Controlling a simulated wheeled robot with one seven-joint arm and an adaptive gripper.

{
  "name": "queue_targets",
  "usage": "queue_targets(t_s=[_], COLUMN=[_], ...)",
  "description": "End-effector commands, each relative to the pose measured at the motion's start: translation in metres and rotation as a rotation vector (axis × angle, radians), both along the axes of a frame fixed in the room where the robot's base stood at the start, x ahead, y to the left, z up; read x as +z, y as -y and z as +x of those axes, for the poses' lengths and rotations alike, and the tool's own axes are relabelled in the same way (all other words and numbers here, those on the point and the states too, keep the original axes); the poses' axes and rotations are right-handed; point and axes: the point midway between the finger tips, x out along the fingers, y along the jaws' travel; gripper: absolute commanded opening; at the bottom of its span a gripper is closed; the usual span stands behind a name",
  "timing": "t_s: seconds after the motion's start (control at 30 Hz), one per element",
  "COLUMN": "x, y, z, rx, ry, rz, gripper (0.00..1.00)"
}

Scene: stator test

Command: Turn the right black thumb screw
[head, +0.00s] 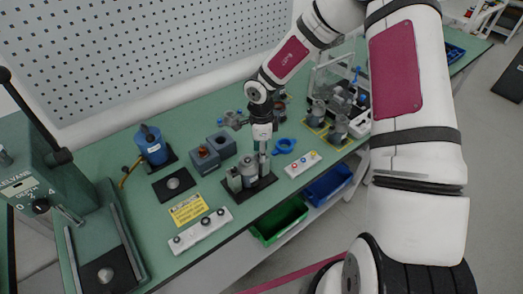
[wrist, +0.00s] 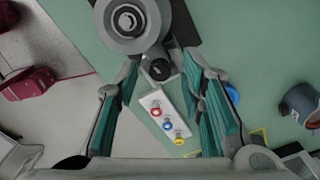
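A black thumb screw (wrist: 160,69) shows in the wrist view just below a round grey metal stator (wrist: 131,18). My gripper (wrist: 162,62) is open, with one teal-padded finger on each side of the screw and a gap to it on both sides. In the head view, my gripper (head: 263,153) points down at the right side of the stator fixture, whose black base (head: 262,190) is near the table's front edge. The grey stator (head: 249,170) stands on that base. My fingers hide the right thumb screw in the head view.
A white button box (head: 303,164) lies right of the fixture, with a blue ring (head: 285,146) behind it. A white bar with black knobs (head: 201,232) lies front left. Grey blocks (head: 205,158) stand behind. Green (head: 280,220) and blue (head: 328,183) bins are below the table edge.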

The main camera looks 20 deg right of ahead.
Motion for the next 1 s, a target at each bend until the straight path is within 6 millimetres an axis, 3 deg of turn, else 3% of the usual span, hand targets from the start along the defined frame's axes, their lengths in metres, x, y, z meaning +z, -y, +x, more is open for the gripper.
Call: queue_targets(t_s=[0.3,0.47,1.0], x=[-0.0026,-0.0025,-0.0017], y=[0.0002,0.0001,0.0001], z=[0.0001,0.0001,-0.0001], rx=[0.000,0.000,-0.110], ry=[0.000,0.000,0.001], rz=[-0.001,-0.001,0.000], gripper=[0.36,0.00,0.00])
